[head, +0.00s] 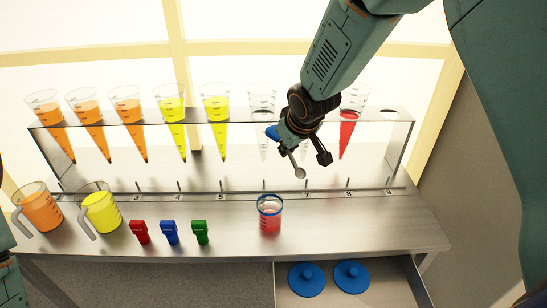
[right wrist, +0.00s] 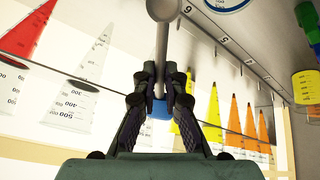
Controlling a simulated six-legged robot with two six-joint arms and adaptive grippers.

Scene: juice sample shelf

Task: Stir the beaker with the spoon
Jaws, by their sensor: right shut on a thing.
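My right gripper (head: 304,153) is shut on a grey spoon (head: 299,173) with a blue handle end (head: 271,132). The spoon's rounded tip points down, in the air above and a little right of the beaker, apart from it. The right wrist view shows the spoon's shaft (right wrist: 162,45) between my right gripper's fingers (right wrist: 160,78). The beaker (head: 269,222) stands upright on the metal table, with a blue rim and pinkish-red liquid. Part of its rim (right wrist: 228,4) shows at the top of the right wrist view. My left gripper is not in view.
A rack (head: 400,125) of orange, yellow, clear and red cones stands behind. An orange jug (head: 41,212) and a yellow jug (head: 102,212) stand at left. Red (head: 139,232), blue (head: 171,232) and green (head: 201,232) items stand beside the beaker. An open drawer (head: 395,290) holds two blue lids.

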